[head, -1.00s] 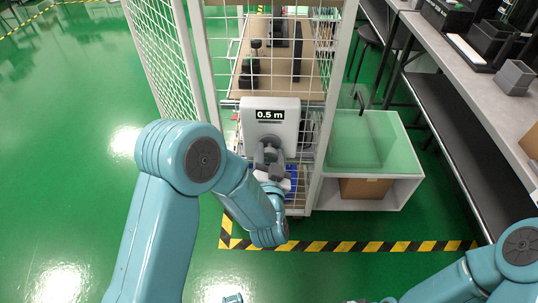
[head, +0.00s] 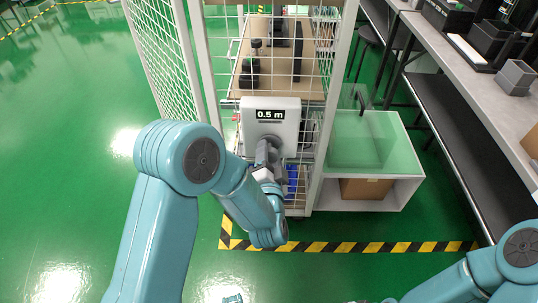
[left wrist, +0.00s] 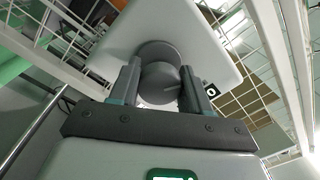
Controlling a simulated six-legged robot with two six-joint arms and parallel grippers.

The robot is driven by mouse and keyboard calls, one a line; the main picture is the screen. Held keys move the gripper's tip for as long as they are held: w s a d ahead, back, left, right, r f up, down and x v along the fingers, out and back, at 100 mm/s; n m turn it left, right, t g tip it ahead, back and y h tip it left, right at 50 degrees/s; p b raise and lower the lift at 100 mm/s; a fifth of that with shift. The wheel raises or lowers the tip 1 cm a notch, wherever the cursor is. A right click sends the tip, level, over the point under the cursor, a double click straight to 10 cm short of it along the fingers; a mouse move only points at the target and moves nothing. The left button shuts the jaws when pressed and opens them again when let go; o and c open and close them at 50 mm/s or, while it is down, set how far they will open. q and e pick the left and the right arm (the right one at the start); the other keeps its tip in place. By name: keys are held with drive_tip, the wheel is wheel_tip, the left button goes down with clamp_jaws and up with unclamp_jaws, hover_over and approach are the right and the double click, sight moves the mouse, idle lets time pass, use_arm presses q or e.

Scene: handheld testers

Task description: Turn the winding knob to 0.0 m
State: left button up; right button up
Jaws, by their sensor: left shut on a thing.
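The winding unit (head: 284,129) is a pale box on the front of a mesh cage, and its display (head: 270,114) reads 0.5 m. Its winding knob (left wrist: 158,75) is a round dark grey knob, seen close in the left wrist view. My left gripper (left wrist: 160,82) is shut on the knob, one finger on each side. In the head view my left gripper (head: 267,156) sits just below the display and mostly hides the knob. A thin mark shows on the knob's face. My right arm shows at the lower right, but its gripper is not in view.
The cage's mesh (head: 165,55) and posts stand close around the unit. A glass-topped white cabinet (head: 372,143) is at its right, and a long grey bench (head: 480,90) is further right. Striped floor tape (head: 350,247) runs in front. The green floor at left is clear.

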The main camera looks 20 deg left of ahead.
use_arm(q)
drive_tip(key=m, duration=0.6)
drive_tip(key=shift+r+m, duration=0.1)
drive_tip(key=shift+m, duration=0.3)
drive_tip(key=m+p, duration=0.1)
drive_tip(key=m, duration=0.5)
drive_tip(key=shift+a+h, duration=0.1)
drive_tip(key=shift+h, duration=0.2)
drive_tip(key=o, duration=1)
drive_tip(key=shift+o, duration=0.2)
